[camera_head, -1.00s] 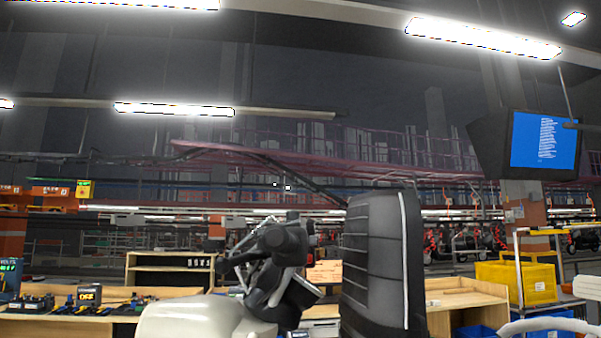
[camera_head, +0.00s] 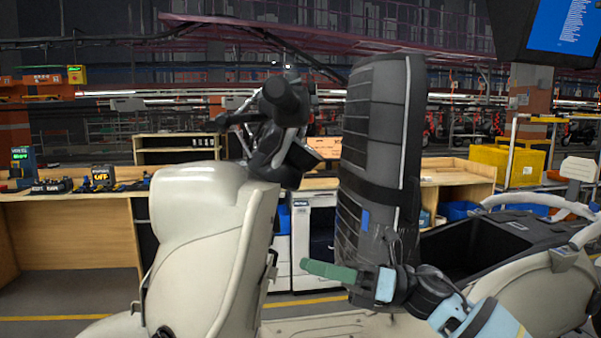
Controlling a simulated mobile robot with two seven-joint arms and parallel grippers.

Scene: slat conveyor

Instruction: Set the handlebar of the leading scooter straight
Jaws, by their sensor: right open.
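The near scooter has a cream front body (camera_head: 205,235) at the left. Its black handlebar (camera_head: 285,100) stands above the cream front, with one thick end toward me and thin parts reaching left; it looks turned to one side. A tall dark ribbed panel (camera_head: 372,150), which looks like the raised seat, stands to the right of the handlebar. My right gripper (camera_head: 330,272), with a green finger, is open and empty, in front of the panel's lower part and well below the handlebar. My left gripper is out of view.
An open dark compartment (camera_head: 470,255) lies in the scooter's rear body at the right, with a cream rail (camera_head: 545,202) around it. Behind stand a wooden workbench (camera_head: 75,225) with tools, a white drawer cabinet (camera_head: 313,240) and yellow crates (camera_head: 510,162).

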